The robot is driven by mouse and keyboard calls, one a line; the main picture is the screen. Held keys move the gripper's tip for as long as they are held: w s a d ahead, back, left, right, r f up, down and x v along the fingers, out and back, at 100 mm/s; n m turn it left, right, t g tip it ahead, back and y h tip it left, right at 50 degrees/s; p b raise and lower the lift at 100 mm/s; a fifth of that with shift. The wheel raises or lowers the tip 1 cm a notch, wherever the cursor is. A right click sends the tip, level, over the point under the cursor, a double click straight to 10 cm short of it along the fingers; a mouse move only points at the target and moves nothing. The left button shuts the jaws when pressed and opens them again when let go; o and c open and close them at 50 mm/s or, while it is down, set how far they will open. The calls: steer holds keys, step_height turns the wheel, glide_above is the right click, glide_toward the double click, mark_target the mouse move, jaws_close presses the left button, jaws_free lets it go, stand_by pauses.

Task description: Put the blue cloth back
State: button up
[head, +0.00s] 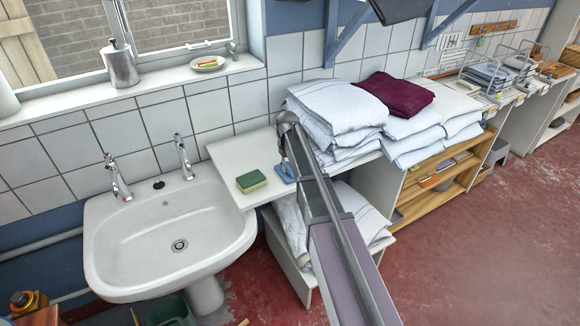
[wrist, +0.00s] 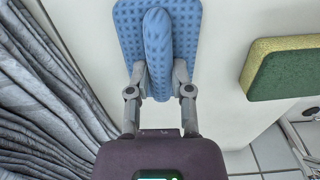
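The blue cloth (wrist: 190,25) has a dotted weave and a raised fold down its middle. It is over the white board in the wrist view, and a small blue part of it (head: 285,172) shows beside the sponge in the head view. My gripper (wrist: 160,78) reaches down at the cloth with one finger on each side of the fold. Both fingertips appear to touch the fold, so the gripper looks shut on it. In the head view my arm hides most of the gripper. I cannot tell whether the cloth rests on the board or is just above it.
A yellow-green sponge (head: 251,181) lies on the white board (head: 238,153), left of the cloth in the head view. The sink (head: 165,235) with two taps is further left. Stacked white towels (head: 335,108) stand close on the right, with a maroon cloth (head: 398,94) beyond.

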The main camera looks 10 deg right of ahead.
mark_target(288, 167)
steer(key=o, duration=0.4)
steer(key=shift+c, duration=0.2)
steer(key=shift+r, duration=0.1)
step_height(288, 167, up, 12)
steer(key=p, duration=1.2)
stand_by(0.6)
steer(key=s+m, duration=0.3)
steer(key=s, duration=2.6)
steer(key=shift+s+d+m, duration=0.25)
steer(key=shift+d+m, duration=0.05)
steer(key=shift+d, duration=0.15)
